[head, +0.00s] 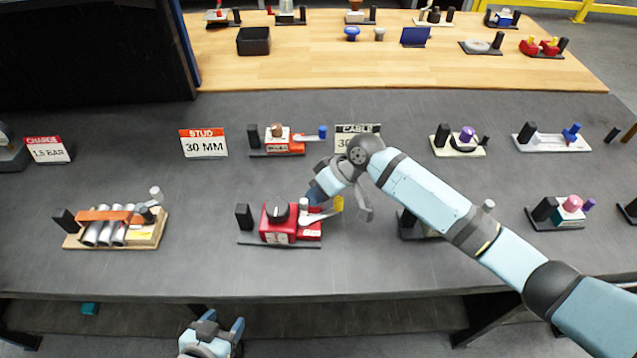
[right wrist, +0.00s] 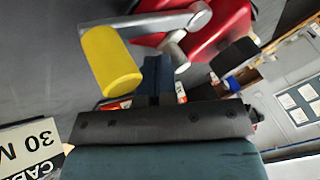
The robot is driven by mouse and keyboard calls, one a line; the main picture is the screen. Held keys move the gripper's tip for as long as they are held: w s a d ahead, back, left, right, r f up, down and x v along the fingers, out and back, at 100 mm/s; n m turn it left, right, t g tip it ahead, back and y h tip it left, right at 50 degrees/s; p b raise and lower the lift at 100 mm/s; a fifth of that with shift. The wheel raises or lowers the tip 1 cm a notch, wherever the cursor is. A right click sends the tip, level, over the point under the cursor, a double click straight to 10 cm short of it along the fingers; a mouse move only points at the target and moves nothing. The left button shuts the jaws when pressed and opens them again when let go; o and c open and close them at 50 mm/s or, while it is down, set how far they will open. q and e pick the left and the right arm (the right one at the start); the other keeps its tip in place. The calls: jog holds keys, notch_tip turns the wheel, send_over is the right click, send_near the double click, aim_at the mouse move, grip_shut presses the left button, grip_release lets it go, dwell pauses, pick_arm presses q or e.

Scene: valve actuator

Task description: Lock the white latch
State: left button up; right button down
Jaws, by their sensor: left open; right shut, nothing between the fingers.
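A red valve unit (head: 288,222) with a black knob stands on the grey table. A pale grey-white lever (head: 318,215) with a yellow end grip (head: 338,204) lies across its right side; I take this for the white latch. In the right wrist view, the lever (right wrist: 160,24), its yellow grip (right wrist: 110,62) and part of the red body (right wrist: 222,22) show close up. My right gripper (head: 314,196) is shut and empty, just behind the lever beside the yellow grip; contact cannot be told. My left gripper (head: 222,326) is open and empty, below the table's front edge.
A unit with silver cylinders and an orange bar (head: 112,215) stands at left. A red-and-white unit with a blue-tipped lever (head: 285,139) is behind. Dark-based units stand at right, one partly hidden by my right arm. Grey table (head: 205,250) is clear left of the red unit.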

jog(key=shift+d+r, duration=0.2)
jog(key=shift+r, duration=0.05)
jog(key=v, duration=1.3)
jog(key=shift+b, duration=0.45)
jog(key=shift+s, duration=0.1)
